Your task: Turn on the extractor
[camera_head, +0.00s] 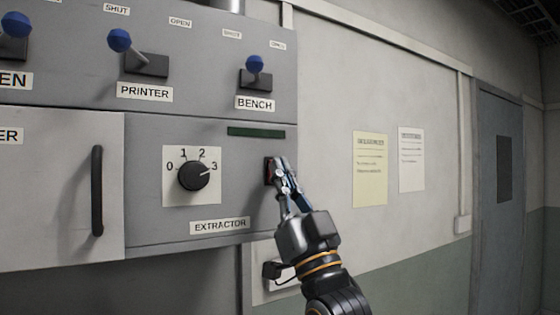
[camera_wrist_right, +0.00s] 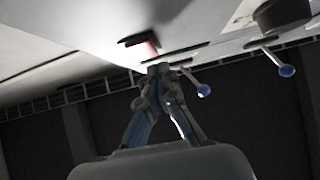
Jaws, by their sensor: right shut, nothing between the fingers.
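The extractor panel (camera_head: 140,230) is grey, with an EXTRACTOR label (camera_head: 220,225) low on it. Its black rotary knob (camera_head: 193,175) sits on a white plate marked 0 to 3, and its pointer is toward 3. A dark switch with a red part (camera_head: 269,172) is at the panel's right; its red part also shows in the right wrist view (camera_wrist_right: 148,48). A dark green strip (camera_head: 256,132) is above it. My right gripper (camera_head: 275,172) is shut and empty, its fingertips at the switch and partly hiding it. I cannot tell whether they touch. My left gripper is not in view.
Blue-knobbed levers labelled PRINTER (camera_head: 120,40) and BENCH (camera_head: 254,64) stick out above the panel. A cabinet door with a black handle (camera_head: 97,190) is at the left. A wall box (camera_head: 272,271) is below the panel. The wall at right holds flat notices (camera_head: 370,168).

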